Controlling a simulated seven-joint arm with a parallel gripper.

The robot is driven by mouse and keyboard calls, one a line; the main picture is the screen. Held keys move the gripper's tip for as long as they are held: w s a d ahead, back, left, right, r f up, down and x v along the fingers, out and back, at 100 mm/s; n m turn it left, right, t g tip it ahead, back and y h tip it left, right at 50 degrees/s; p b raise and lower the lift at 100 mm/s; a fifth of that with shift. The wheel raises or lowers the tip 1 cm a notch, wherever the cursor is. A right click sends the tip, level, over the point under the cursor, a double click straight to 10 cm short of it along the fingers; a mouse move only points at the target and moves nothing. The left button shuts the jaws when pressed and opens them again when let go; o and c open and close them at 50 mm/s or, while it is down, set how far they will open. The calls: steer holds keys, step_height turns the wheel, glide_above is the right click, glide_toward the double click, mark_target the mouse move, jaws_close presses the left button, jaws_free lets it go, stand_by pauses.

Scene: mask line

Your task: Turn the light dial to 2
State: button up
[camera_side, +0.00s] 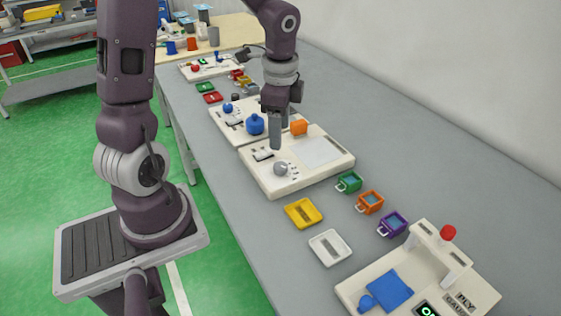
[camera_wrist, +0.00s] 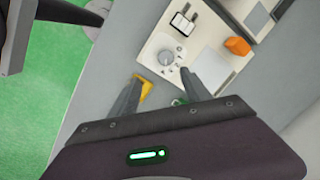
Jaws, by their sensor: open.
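A round grey dial (camera_side: 281,169) sits on the near end of a white panel (camera_side: 285,189), with small dark marks beside it. In the wrist view the dial (camera_wrist: 166,58) has marks around it, too small to read, so I cannot tell its setting. My gripper (camera_side: 278,140) points down above the panel in the side view, apart from the dial. In the wrist view my gripper (camera_wrist: 166,68) has its fingers spread wide and empty, with the dial showing between the fingertips.
A switch (camera_side: 263,154), a pale grey plate (camera_side: 317,152) and an orange block (camera_side: 299,127) are on the same panel. A blue knob (camera_side: 255,124) stands on the panel behind. Yellow (camera_side: 303,212) and white (camera_side: 331,247) trays and several coloured cups lie nearer.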

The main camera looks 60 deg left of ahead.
steer(key=m+h, duration=0.1)
steer(key=m, duration=0.1)
glide_above(281, 165)
steer(key=shift+g, duration=0.3)
step_height(281, 165, down, 6)
steer(key=shift+r, duration=0.1)
step_height(281, 165, down, 7)
steer(key=shift+s+r, duration=0.1)
steer(key=shift+r, duration=0.05)
jaws_close()
steer(key=shift+n, duration=0.4)
steer(key=n, duration=0.4)
steer(key=shift+n, duration=0.4)
steer(key=n, duration=0.6)
steer(key=shift+n, duration=0.3)
